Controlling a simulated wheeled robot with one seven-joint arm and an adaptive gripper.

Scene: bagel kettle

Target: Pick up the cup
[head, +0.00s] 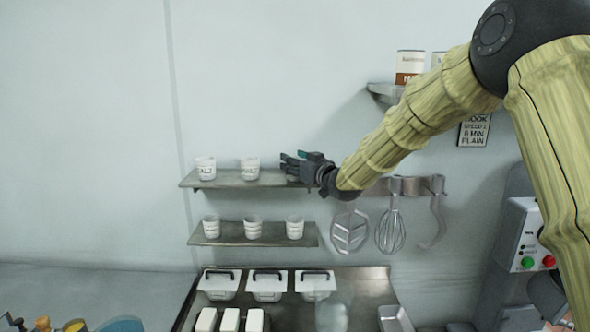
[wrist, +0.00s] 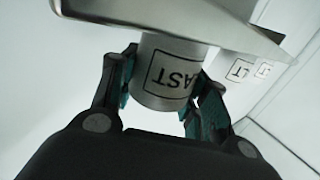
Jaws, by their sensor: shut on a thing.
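My gripper (head: 294,162) is at the right end of the upper wall shelf (head: 235,182) in the head view. It is shut on a pale cup whose dark boxed label partly reads "AST"; the cup (wrist: 165,82) shows between the two fingers in the wrist view. The gripper's fingers (wrist: 168,72) press on opposite sides of the cup. In the head view my gripper mostly hides this cup. The cup's end is close to the shelf edge (wrist: 150,18), and I cannot tell whether it touches the shelf.
Two more labelled cups stand on the upper shelf, a left cup (head: 205,168) and a middle cup (head: 250,168). Three cups stand on the lower shelf (head: 230,240). A whisk (head: 390,232) and other tools hang right of the shelves. Lidded white bins (head: 268,290) sit below.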

